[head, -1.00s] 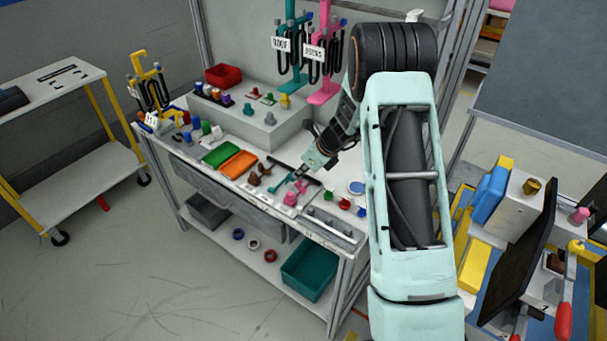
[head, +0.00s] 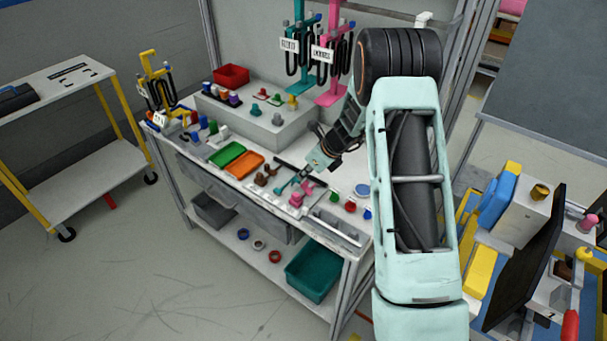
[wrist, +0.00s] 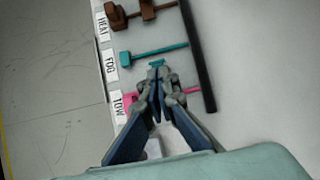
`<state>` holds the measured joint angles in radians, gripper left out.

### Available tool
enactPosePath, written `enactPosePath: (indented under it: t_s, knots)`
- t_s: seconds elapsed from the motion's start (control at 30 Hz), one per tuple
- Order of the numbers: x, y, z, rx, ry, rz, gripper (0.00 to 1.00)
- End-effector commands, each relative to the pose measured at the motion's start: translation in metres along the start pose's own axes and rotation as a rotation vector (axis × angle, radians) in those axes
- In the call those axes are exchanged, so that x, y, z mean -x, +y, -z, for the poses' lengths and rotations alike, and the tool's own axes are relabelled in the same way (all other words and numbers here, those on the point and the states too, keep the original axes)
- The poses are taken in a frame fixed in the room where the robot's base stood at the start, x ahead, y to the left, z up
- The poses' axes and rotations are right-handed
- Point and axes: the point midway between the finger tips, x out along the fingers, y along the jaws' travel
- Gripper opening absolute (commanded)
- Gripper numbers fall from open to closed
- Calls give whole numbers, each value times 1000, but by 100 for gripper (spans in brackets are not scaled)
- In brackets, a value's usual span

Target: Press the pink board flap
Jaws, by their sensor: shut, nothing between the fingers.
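On the bench, a pink lever-like piece (head: 296,200) lies beside my gripper in the head view. It also shows in the wrist view (wrist: 130,101) by the label TOW, with its thin pink bar passing behind my fingers and emerging on the right. I take this as the pink board flap, but cannot be sure. My gripper (wrist: 158,78) is shut and empty, pointing down over the bench, with its fingertips just above this pink bar in the picture. Contact cannot be told. A small teal piece (wrist: 157,63) shows at the fingertips.
A teal lever (wrist: 150,54) by the label FOG and brown levers (wrist: 140,14) lie beyond. A black bar (wrist: 200,65) runs to the right. Green (head: 228,153) and orange (head: 243,164) trays sit left. A pink hanging stand (head: 331,95) stands behind.

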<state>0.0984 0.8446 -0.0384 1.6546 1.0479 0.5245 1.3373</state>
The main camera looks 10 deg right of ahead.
Motion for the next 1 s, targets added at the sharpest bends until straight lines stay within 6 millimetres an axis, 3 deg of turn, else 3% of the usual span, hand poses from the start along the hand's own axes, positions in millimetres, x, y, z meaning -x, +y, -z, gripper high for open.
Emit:
enactPosePath:
  t_s: [0.4,0.77,1.0]
  knots:
    - [14,0,-9,0,0,0,0]
    - [15,0,-8,0,0,0,0]
    - [45,-5,-11,1,-1,0,0]
